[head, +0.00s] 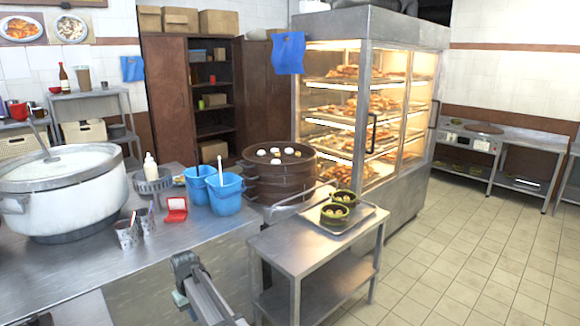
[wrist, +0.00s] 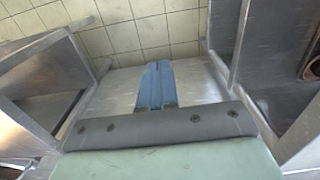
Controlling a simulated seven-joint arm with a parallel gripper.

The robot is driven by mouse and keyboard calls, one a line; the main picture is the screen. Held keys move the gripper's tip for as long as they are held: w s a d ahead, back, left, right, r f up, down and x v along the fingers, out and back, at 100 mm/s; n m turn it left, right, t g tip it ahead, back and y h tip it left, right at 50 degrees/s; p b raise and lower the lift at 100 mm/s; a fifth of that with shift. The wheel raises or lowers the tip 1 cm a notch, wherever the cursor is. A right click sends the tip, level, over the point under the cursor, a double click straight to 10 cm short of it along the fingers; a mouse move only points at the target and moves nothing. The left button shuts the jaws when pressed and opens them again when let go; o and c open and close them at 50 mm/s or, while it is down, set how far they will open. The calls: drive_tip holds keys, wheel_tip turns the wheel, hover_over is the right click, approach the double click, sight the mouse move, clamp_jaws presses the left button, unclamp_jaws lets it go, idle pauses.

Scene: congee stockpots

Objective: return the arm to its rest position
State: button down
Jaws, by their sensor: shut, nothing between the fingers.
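My gripper (wrist: 157,68) shows in the wrist view as two blue fingers side by side, shut with nothing between them. The fingers stand in front of a grey metal surface, with floor tiles beyond. In the head view, part of my arm (head: 203,293) rises at the bottom middle, in front of the steel counter and left of the small steel table. I cannot make out the fingers in the head view.
The steel counter (head: 85,270) carries a big white stockpot (head: 60,200), two blue buckets (head: 225,195) and metal cups. The small steel table (head: 290,250) holds a tray with two bowls (head: 335,213). A dark steamer (head: 275,180) and lit food cabinet (head: 365,110) stand behind. Tiled floor is clear at right.

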drive_tip(key=s+d+f+m, duration=0.2)
drive_tip(key=d+f, duration=0.2)
drive_tip(key=d, duration=0.9)
drive_tip(key=s+d+f+m, duration=0.2)
drive_tip(key=d+f, duration=0.2)
drive_tip(key=d, duration=0.9)
drive_tip(key=s+d+f+m, duration=0.15)
drive_tip(key=d+f, duration=0.25)
drive_tip(key=d, duration=0.8)
drive_tip(key=s+d+f+m, duration=0.1)
drive_tip(key=s+d+m, duration=0.1)
drive_tip(key=s+d, duration=0.3)
drive_tip(key=s+d+f+m, duration=0.1)
drive_tip(key=s+d+m, duration=0.15)
drive_tip(key=d, duration=0.45)
drive_tip(key=s+f+g, duration=0.3)
drive_tip(key=s+f, duration=0.7)
drive_tip(key=s, duration=0.5)
drive_tip(key=s+f+g, duration=0.3)
drive_tip(key=s+f, duration=0.7)
drive_tip(key=s, duration=0.5)
drive_tip(key=shift+d+f+n+g, duration=0.25)
drive_tip(key=shift+f+n+g, duration=0.15)
